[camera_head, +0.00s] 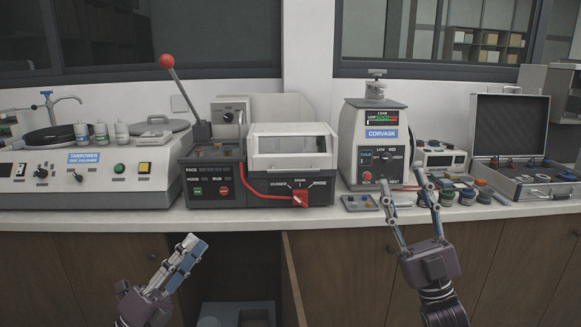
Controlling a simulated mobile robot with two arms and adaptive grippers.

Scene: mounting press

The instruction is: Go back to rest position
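My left gripper (186,256) is in front of the wooden cabinets at the lower left, below the counter's front edge. Its fingers are seen nearly edge-on and overlap, so their gap does not show. I see no object in it. My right gripper (404,184) points up at the counter's front edge, before the white CORVASK machine (371,128). Its two fingers are spread apart with nothing between them, so it is open and empty.
The counter (330,215) holds a TARPOWEN disc polisher (85,160), a machine with a red-knobbed lever (167,62), several small jars and an open metal case (511,125). Below, a cabinet door (292,280) stands open beside a blue-grey box (238,312).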

